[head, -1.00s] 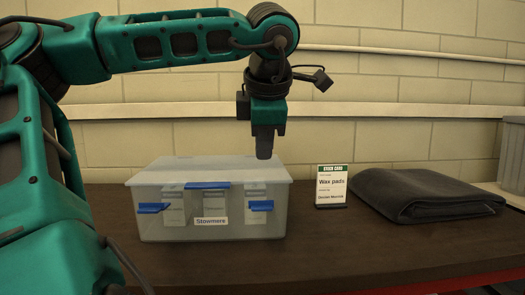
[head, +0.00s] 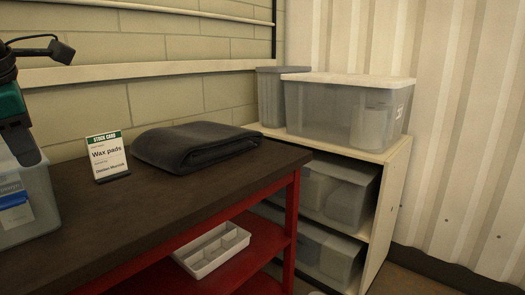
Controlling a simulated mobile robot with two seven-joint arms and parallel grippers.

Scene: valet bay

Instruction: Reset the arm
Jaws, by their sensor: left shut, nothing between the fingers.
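My left gripper (head: 24,146) shows at the left edge of the head view, pointing down, shut and empty. It is above or in front of the right end of a clear plastic box (head: 38,193) with a blue latch; I cannot tell if they touch. Most of the box and most of my left arm are cut off by the picture's edge. My right gripper is not in the picture.
A white divided tray (head: 213,250) sits on the red lower shelf. A shelf unit (head: 392,185) with lidded bins (head: 345,110) stands right.

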